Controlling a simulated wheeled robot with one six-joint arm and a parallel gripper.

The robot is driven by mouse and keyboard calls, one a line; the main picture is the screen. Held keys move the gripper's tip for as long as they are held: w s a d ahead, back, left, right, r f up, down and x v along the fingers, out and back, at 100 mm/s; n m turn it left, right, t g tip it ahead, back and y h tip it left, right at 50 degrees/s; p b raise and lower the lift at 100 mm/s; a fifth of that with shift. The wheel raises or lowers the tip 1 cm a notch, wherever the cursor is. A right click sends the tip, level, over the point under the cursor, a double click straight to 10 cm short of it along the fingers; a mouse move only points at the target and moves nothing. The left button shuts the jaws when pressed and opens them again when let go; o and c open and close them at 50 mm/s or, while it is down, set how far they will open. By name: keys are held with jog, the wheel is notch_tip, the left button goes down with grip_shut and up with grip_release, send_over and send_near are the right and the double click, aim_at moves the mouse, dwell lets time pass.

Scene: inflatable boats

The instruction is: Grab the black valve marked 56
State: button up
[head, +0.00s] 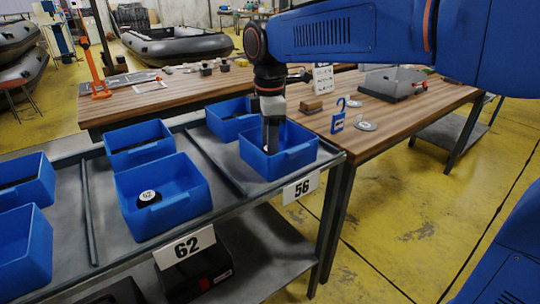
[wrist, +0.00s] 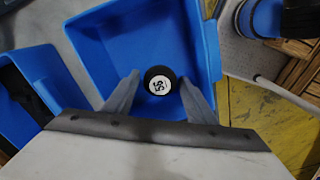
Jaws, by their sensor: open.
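A round black valve (wrist: 151,71) with a white face lies in a blue bin (wrist: 200,30) in the wrist view. Its number is small and turned sideways; it looks like 55 or 56. My gripper (wrist: 160,83) is open, with one finger on each side of the valve; I cannot tell whether they touch it. In the head view my gripper (head: 272,142) reaches down into the blue bin (head: 296,158) above the label 56 (head: 301,187). The valve is hidden there.
A bin (head: 185,205) above the label 62 (head: 185,247) holds another black valve (head: 149,198) marked 62. More blue bins (head: 138,142) share the grey rack. A wooden table (head: 400,120) behind carries a blue padlock-shaped tag (head: 338,120) and a grey box (head: 392,82).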

jog(key=shift+f, duration=0.35)
jog(key=c, duration=0.9)
jog(key=shift+o, duration=0.2)
